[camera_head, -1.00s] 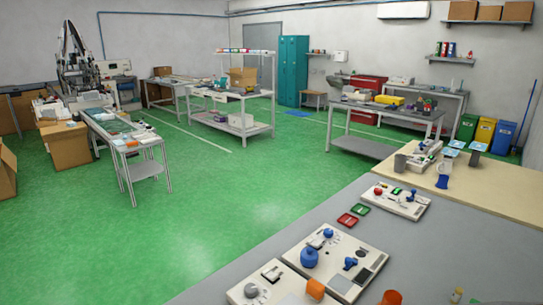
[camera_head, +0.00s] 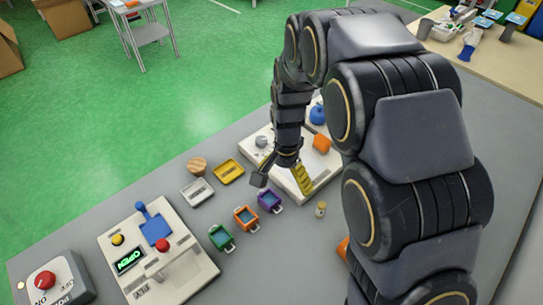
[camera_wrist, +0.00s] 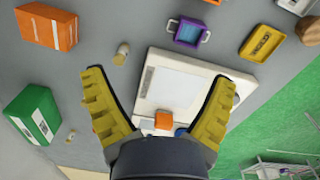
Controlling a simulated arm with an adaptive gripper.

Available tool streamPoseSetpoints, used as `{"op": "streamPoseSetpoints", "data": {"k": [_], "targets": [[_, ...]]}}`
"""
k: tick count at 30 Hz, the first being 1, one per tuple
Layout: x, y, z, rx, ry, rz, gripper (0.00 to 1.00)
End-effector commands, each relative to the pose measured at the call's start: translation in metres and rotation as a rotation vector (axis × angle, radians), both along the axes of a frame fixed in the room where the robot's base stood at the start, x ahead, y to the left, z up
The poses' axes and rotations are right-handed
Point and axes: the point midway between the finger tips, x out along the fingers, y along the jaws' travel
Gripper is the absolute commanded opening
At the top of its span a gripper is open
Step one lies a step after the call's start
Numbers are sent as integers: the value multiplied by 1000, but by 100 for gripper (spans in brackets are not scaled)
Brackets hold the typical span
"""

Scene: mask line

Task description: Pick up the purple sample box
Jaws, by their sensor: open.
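The purple sample box (camera_head: 270,201) is a small open box with pale handles, standing on the grey bench at the right end of a row of small boxes. In the wrist view the purple box (camera_wrist: 188,34) is beyond the fingertips, near the top, right of centre. My gripper (camera_head: 282,186) is above the bench just beyond the purple box, near the white panel. In the wrist view my gripper (camera_wrist: 160,77) has its yellow fingers spread wide with nothing between them. The box is apart from the fingers and not held.
An orange box (camera_head: 246,218) and a green box (camera_head: 221,237) stand beside the purple one. A yellow tray (camera_head: 229,173), a grey tray (camera_head: 197,192) and a small bottle (camera_head: 321,209) are near. The white panel (camera_wrist: 180,87) lies below my gripper. Larger orange (camera_wrist: 47,27) and green (camera_wrist: 32,113) cartons stand left.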

Motion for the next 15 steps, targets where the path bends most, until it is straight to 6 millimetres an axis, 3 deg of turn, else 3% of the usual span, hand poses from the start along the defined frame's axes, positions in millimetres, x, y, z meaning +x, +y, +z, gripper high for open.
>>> {"op": "streamPoseSetpoints", "data": {"k": [1, 6, 15], "targets": [[8, 10, -21, -2, 2, -31, 86], [29, 32, -64, 3, -21, -127, 86], [37, 42, -95, 7, -32, -174, 86]]}}
